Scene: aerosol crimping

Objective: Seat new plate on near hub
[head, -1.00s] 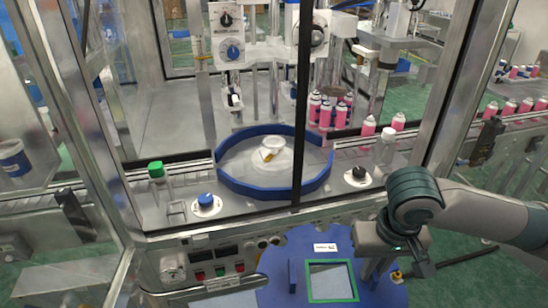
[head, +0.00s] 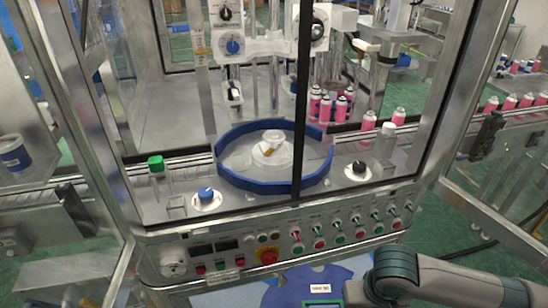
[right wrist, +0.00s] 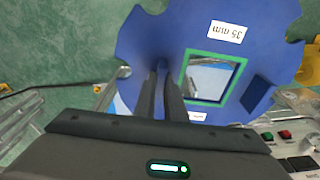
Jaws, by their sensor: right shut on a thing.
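The new plate is a blue notched disc (head: 283,294) at the bottom edge of the head view, mostly cut off there. It has a green-framed square opening and a white label. In the right wrist view the disc (right wrist: 165,28) shows larger, with a "35 mm" label and a raised blue block. My right gripper (right wrist: 161,68) is shut on a raised part of the plate; the grip itself is partly hidden. A white hub (head: 272,137) stands inside the blue ring behind the machine's glass; I cannot tell whether it is the near hub. My left gripper is not in view.
The blue ring guard (head: 240,184) surrounds the white hub. A metal frame post (head: 300,100) and glass stand in front. A control panel (head: 340,232) with knobs and buttons runs along the machine front. Pink cans (head: 327,108) stand inside and on the right conveyor.

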